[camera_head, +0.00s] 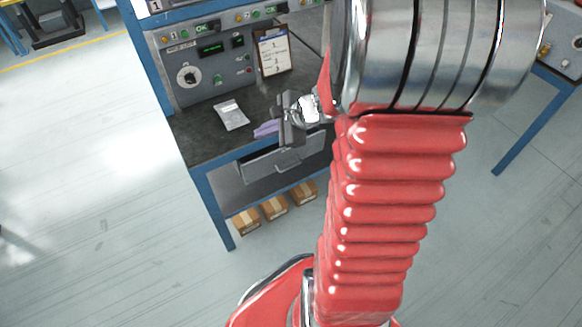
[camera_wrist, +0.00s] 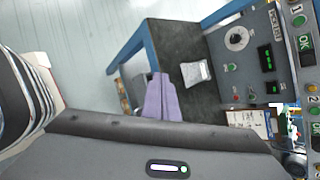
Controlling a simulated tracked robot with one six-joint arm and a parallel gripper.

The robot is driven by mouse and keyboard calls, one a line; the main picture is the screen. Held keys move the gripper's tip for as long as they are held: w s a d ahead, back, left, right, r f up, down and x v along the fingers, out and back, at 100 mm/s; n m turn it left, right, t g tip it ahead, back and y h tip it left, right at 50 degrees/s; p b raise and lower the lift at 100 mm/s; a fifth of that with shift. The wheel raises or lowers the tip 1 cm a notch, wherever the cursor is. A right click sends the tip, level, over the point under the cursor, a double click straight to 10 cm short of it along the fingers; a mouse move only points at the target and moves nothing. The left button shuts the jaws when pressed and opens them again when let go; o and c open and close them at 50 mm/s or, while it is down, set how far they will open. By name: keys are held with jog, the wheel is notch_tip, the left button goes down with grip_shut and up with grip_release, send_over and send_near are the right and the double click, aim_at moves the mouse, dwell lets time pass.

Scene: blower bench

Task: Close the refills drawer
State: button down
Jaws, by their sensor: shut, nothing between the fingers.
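The grey drawer (camera_head: 262,172), with a bar handle (camera_head: 288,164) on its front, sits under the front edge of the dark benchtop. I cannot tell how far it stands out. No label on it can be read. My gripper (camera_head: 265,129) has purple fingers and appears above the front part of the benchtop, up and left of the handle in the head view. Its fingers are together and empty; they also show in the wrist view (camera_wrist: 162,98). The drawer cannot be made out clearly in the wrist view, where my gripper body hides much of the lower part.
A small white packet (camera_head: 231,115) lies on the benchtop. A control panel (camera_head: 205,70) and a clipboard (camera_head: 274,50) stand at the back. Several cardboard boxes (camera_head: 274,207) sit below the drawer. The floor (camera_head: 110,180) left of the bench is clear.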

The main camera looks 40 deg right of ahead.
jog(key=s+a+r+n+g, duration=0.2)
jog(key=s+a+r+n, duration=0.2)
jog(key=a+n, duration=0.25)
jog(key=s+a+r+n+g, duration=0.1)
jog(key=s+a+r+n, duration=0.3)
jog(key=a+n, duration=0.25)
jog(key=s+a+r+n+h, duration=0.2)
jog(key=s+r+n, duration=0.4)
jog(key=s+n, duration=0.3)
jog(key=shift+s+r+n+h, duration=0.2)
jog(key=shift+n+h, duration=0.1)
jog(key=shift+h, duration=0.6)
jog(key=c, duration=2.5)
grip_release()
jog(key=shift+c, duration=0.2)
